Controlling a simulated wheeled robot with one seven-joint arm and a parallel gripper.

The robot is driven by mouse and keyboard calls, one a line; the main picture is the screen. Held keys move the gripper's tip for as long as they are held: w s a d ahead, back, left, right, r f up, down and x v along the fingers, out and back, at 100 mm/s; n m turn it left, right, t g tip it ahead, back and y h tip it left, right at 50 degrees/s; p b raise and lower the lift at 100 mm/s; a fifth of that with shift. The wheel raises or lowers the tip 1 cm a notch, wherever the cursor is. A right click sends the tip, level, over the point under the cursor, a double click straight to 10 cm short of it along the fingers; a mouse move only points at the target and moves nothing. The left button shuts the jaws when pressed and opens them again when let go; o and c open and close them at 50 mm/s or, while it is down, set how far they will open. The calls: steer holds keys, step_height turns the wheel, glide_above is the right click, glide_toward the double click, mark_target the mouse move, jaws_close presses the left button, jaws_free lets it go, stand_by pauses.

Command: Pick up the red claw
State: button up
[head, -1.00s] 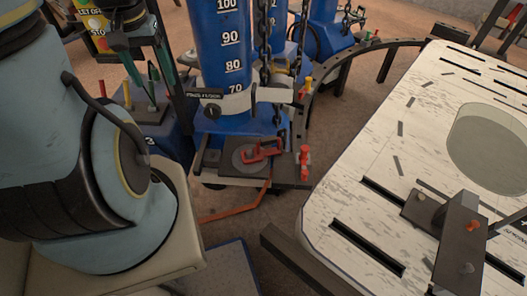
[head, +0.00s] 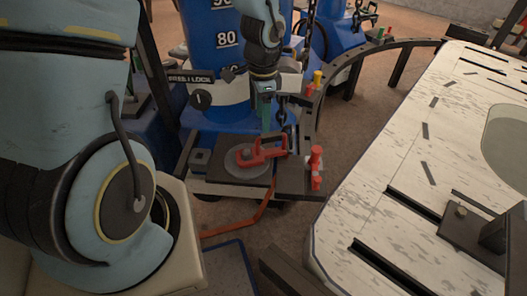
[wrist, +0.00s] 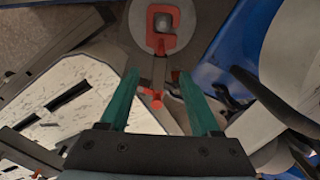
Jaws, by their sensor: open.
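The red claw (head: 262,151) lies on a round grey disc (head: 240,166) on the dark ledge at the foot of the blue column. In the wrist view the red claw (wrist: 162,30) is at the top centre, beyond the fingertips. My gripper (head: 266,108) is just above and behind the claw in the head view, pointing down. Its two green fingers show spread apart and empty in the wrist view (wrist: 158,82). The head view does not show clearly whether a fingertip touches the claw.
The blue column (head: 222,50) with a dark chain (head: 308,30) rises behind. A white slotted table (head: 400,170) fills the right side. An orange strip (head: 250,215) hangs below the ledge.

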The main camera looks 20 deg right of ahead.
mark_target(263, 135)
step_height(263, 135, down, 8)
steer(key=shift+r, duration=0.1)
stand_by(0.4)
jaws_close()
stand_by(0.4)
steer(key=shift+r, duration=0.1)
stand_by(0.8)
